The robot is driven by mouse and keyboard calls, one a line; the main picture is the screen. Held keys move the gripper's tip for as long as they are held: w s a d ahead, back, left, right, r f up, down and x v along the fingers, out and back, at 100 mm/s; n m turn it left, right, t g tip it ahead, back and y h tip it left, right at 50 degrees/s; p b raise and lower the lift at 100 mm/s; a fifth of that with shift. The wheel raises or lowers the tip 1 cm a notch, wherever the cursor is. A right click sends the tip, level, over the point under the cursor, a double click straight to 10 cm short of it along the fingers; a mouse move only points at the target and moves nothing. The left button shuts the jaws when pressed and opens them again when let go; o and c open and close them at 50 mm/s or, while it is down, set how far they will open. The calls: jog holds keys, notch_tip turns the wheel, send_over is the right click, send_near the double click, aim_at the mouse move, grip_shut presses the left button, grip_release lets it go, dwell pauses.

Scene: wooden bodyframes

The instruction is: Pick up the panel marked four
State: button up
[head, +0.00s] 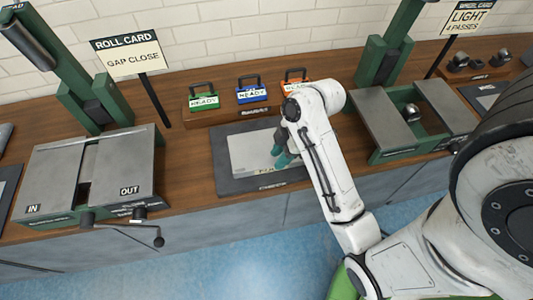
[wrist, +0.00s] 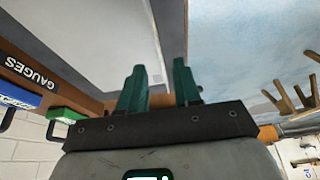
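A light grey flat panel (head: 250,153) lies on a dark mat (head: 228,187) at the middle of the bench. Its front edge carries some lettering, partly hidden by my arm; I cannot read a four on it. My gripper (head: 281,154) is over the panel's right part, with its teal fingers pointing down toward it. In the wrist view my gripper (wrist: 158,80) has its two fingers apart, with a clear gap. A pale grey surface, likely the panel (wrist: 100,32), fills the upper left there, its edge running near the fingertips. I cannot tell whether they touch it.
Green, blue and orange gauge boxes (head: 252,93) stand on a rack behind the mat. A roller machine (head: 120,160) with a crank is on the left, another machine (head: 385,130) on the right. Sign posts (head: 153,97) rise behind. Blue floor (head: 220,260) lies in front.

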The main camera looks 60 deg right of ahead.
jog(key=shift+x, duration=2.35)
jog(key=shift+c, duration=0.5)
grip_shut()
